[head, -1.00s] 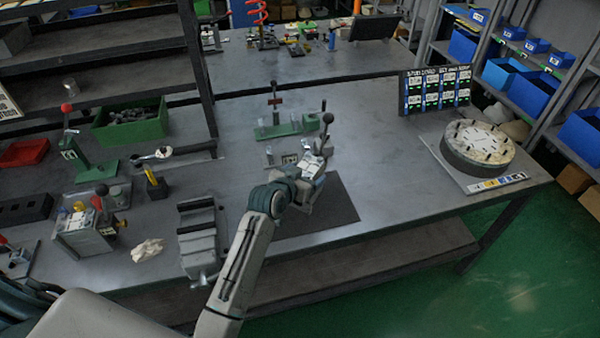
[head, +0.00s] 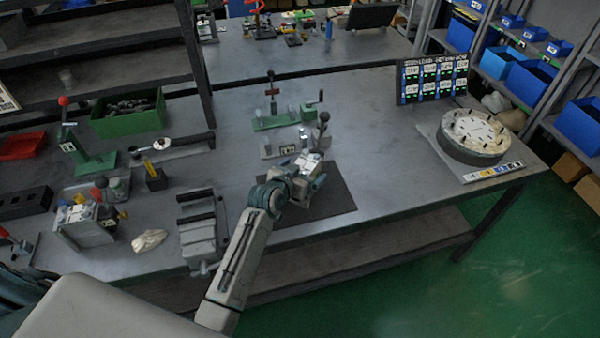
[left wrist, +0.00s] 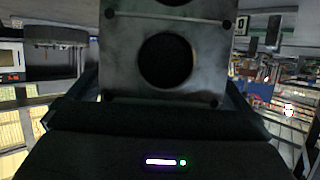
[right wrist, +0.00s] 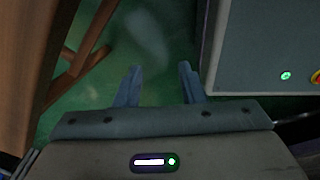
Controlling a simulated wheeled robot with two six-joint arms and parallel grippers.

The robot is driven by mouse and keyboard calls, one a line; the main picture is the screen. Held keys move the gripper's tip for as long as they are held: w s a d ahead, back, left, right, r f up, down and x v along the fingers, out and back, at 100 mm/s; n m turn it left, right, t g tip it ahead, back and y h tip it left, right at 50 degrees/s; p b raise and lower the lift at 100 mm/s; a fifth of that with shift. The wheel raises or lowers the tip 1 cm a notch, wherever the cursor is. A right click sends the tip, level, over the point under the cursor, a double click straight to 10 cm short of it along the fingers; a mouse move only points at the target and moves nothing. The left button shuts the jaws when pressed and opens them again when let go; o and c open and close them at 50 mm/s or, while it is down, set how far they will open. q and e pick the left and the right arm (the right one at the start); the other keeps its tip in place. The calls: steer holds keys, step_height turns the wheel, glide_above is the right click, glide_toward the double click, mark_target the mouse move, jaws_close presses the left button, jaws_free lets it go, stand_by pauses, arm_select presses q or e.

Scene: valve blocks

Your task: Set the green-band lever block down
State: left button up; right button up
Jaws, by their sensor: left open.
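The lever block (head: 309,162) is a grey metal block with a dark ball-topped lever (head: 323,118), over the dark mat (head: 335,200) in the head view. No green band can be made out. In the left wrist view the block's face (left wrist: 200,55), with a round dark hole, fills the space in front of the gripper. My left gripper (head: 305,184) is open around the block's near side; whether its fingers touch it cannot be told. The block's underside is hidden. My right gripper (right wrist: 158,85) is open and empty above green floor in the right wrist view.
Behind the mat stand a grey plate fixture (head: 283,148) and a green fixture (head: 275,120). A grey vise (head: 200,235) is left of the mat. A round dial (head: 473,135) stands at the right. The bench between mat and dial is clear.

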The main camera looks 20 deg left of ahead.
arm_select(q)
steer(key=shift+s+a+r, duration=0.15)
steer(key=shift+s+r, duration=0.05)
steer(key=shift+s, duration=0.35)
steer(key=b+v, duration=0.2)
steer(key=v, duration=0.8)
steer(key=shift+s+r, duration=0.3)
steer(key=shift+s, duration=0.05)
steer(key=shift+r, duration=0.1)
